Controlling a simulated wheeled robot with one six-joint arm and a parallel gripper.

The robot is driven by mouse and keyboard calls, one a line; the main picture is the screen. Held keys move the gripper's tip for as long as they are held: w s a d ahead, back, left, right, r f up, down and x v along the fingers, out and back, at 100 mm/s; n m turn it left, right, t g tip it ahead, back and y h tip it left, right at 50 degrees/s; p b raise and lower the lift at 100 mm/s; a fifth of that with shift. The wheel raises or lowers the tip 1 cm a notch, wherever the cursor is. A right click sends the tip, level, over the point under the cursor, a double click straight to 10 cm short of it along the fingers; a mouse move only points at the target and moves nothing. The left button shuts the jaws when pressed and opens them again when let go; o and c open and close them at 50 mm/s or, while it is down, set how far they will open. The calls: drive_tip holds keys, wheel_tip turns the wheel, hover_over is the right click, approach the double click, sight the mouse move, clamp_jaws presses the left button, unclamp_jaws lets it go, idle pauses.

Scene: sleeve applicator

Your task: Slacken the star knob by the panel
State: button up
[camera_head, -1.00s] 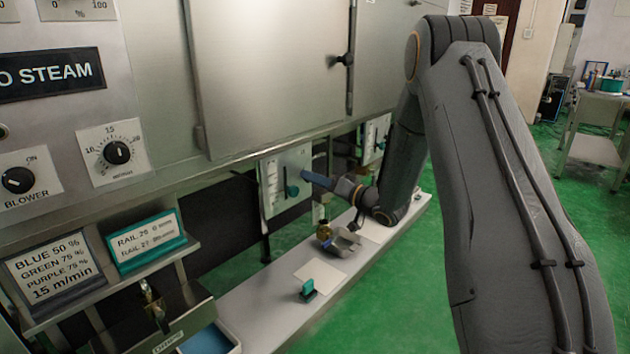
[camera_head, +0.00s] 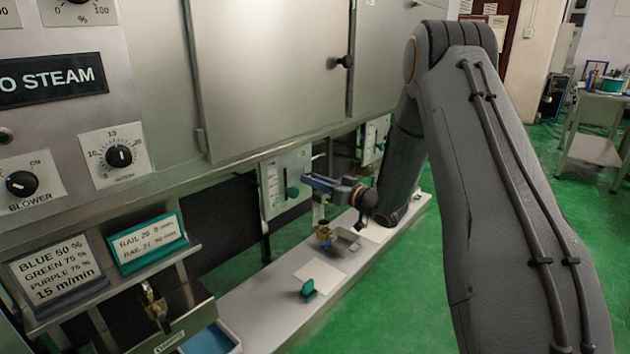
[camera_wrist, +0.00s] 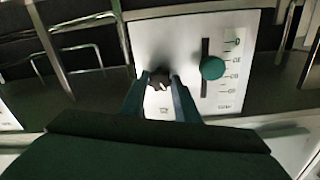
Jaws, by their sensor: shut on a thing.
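The pale panel (camera_head: 273,173) hangs under the machine's doors in the head view. It also fills the upper middle of the wrist view (camera_wrist: 190,35). It carries a printed scale, a vertical slot and a round teal knob (camera_wrist: 212,67) on the slot. The dark star knob (camera_wrist: 160,78) sits left of the slot in the wrist view. My gripper (camera_wrist: 160,88) has its two fingers on either side of the star knob, shut on it. In the head view my gripper (camera_head: 308,180) is at the panel's right edge and hides the star knob.
A second panel (camera_head: 374,138) hangs farther right. Bent metal rods (camera_wrist: 80,50) stand left of the panel in the wrist view.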

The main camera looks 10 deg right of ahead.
drive_tip(key=shift+n+b, duration=5.15)
drive_tip(key=shift+n, duration=10.45)
drive_tip(key=o, duration=1)
drive_tip(key=shift+o, duration=0.2)
